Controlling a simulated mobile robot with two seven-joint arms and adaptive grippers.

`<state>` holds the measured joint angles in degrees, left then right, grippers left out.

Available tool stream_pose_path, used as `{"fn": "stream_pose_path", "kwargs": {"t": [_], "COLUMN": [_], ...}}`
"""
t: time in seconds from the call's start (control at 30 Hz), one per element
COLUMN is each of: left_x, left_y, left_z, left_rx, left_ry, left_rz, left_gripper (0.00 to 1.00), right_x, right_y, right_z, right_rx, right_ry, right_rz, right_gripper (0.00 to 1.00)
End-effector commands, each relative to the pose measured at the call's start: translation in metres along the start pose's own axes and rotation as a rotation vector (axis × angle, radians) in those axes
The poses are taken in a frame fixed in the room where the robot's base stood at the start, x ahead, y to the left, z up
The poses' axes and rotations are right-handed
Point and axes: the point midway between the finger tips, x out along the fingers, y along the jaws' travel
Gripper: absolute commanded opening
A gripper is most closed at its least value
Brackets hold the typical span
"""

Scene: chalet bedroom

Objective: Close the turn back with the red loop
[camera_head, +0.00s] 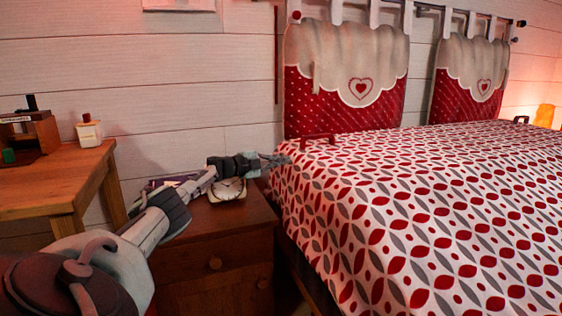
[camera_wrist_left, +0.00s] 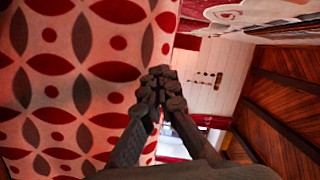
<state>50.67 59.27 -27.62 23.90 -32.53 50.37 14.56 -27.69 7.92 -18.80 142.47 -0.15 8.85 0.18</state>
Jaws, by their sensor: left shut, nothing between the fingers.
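The bed cover (camera_head: 420,215) has a red and grey leaf pattern on white and lies over the bed. A small red loop (camera_head: 318,138) stands on it near the head end, in front of the left headboard cushion. I cannot make out the edge of a turn back there. My right gripper is not in view.
A nightstand (camera_head: 215,240) under my left arm holds a clock (camera_head: 227,189) and a book (camera_head: 170,182). A wooden table (camera_head: 50,180) stands left with a small bottle (camera_head: 88,130). The bed top is clear.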

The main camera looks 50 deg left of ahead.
Motion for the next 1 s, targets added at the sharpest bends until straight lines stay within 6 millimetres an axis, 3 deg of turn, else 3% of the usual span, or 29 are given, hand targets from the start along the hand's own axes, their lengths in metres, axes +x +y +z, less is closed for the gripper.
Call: {"fn": "stream_pose_path", "kwargs": {"t": [0.27, 1.0], "left_x": [-0.012, -0.095], "left_y": [0.004, 0.002], "left_z": [0.001, 0.001], "left_rx": [0.002, 0.002], "left_ry": [0.002, -0.002], "left_rz": [0.006, 0.006], "left_gripper": [0.00, 0.00], "right_x": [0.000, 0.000], "right_y": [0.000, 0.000], "right_z": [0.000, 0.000], "right_rx": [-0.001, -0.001], "right_ry": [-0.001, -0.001], "right_rz": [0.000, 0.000], "right_gripper": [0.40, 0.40]}}
